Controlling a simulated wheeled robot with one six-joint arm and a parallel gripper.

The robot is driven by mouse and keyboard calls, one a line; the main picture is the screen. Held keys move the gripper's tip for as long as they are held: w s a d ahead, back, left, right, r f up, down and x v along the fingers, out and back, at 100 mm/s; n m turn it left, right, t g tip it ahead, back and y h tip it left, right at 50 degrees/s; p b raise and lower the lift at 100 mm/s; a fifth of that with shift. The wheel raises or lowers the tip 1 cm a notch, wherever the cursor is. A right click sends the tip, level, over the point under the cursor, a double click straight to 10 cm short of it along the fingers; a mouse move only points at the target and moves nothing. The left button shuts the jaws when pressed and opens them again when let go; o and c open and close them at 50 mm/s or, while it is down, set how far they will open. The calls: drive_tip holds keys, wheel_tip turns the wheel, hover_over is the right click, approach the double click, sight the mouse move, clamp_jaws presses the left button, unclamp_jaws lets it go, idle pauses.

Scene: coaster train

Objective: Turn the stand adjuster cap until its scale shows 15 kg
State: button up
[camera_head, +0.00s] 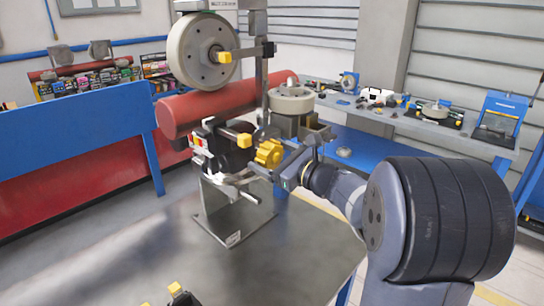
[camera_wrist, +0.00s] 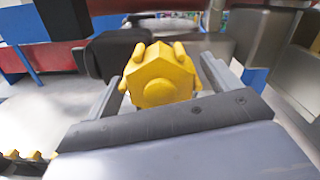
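A yellow lobed cap (camera_head: 268,153) sits on the dark mechanism of the metal stand (camera_head: 236,210) on the grey table. In the wrist view the cap (camera_wrist: 160,75) faces me, with a round boss in its middle. My gripper (camera_head: 278,168) is at the cap. In the wrist view the fingers of my gripper (camera_wrist: 160,90) stand apart on either side of the cap, with narrow gaps seeming to show. Contact is not clear. No scale reading is legible in either view.
Above the cap are a pale wheel (camera_head: 203,50) and a red cylinder (camera_head: 215,106). A yellow-tipped lever (camera_head: 238,138) is close to the left of the cap. The near part of the table (camera_head: 210,275) is mostly clear. A blue-railed barrier (camera_head: 75,130) stands at left.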

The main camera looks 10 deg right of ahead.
drive_tip(key=c, duration=0.8)
drive_tip(key=shift+c, duration=0.2)
drive_tip(key=shift+f+b, duration=0.15)
drive_tip(key=shift+b, duration=0.3)
